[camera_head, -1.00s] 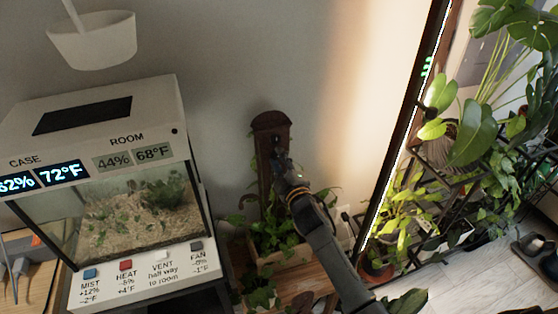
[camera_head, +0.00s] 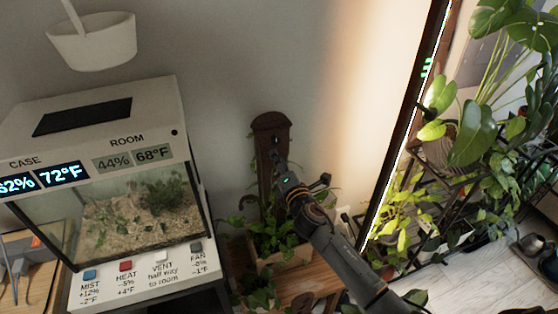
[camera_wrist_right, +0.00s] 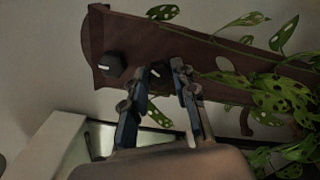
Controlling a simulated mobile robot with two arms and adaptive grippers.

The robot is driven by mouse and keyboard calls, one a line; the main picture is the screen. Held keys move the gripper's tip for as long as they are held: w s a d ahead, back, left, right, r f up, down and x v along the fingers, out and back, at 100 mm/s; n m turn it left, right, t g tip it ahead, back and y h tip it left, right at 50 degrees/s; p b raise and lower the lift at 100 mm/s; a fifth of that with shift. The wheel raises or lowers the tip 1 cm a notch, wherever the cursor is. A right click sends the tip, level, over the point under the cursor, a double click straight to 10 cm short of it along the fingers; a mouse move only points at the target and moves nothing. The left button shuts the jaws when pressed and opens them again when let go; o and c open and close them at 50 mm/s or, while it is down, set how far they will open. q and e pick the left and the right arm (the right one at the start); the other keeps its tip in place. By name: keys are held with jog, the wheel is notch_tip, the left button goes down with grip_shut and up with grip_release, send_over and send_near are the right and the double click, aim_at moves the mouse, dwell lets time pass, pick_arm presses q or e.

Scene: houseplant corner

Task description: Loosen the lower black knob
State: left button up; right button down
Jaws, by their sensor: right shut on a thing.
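A dark brown wooden board with a rounded top (camera_head: 270,125) stands against the wall, and it fills the upper part of the right wrist view (camera_wrist_right: 200,55). One black knob (camera_wrist_right: 111,66) with a white mark is near the board's top end, clear of the fingers. The lower black knob (camera_wrist_right: 157,71) is lower down the board and mostly hidden between my right fingertips. My right gripper (camera_wrist_right: 159,76) is shut on it; in the head view the gripper (camera_head: 279,164) is in front of the board. My left gripper is not in view.
A trailing plant (camera_head: 275,235) grows up around the board's lower part, with leaves close to my right gripper. A glass terrarium case (camera_head: 140,210) with buttons stands at left. A lit upright frame (camera_head: 400,140) and a plant rack are at right.

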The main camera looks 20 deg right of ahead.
jog(key=n+p, duration=0.1)
jog(key=n, duration=0.5)
dwell(0.6)
jog(key=c, duration=1.1)
grip_release()
jog(key=shift+a, duration=0.1)
jog(key=shift+o, duration=0.2)
jog(key=s, duration=1.2)
jog(key=shift+d, duration=0.25)
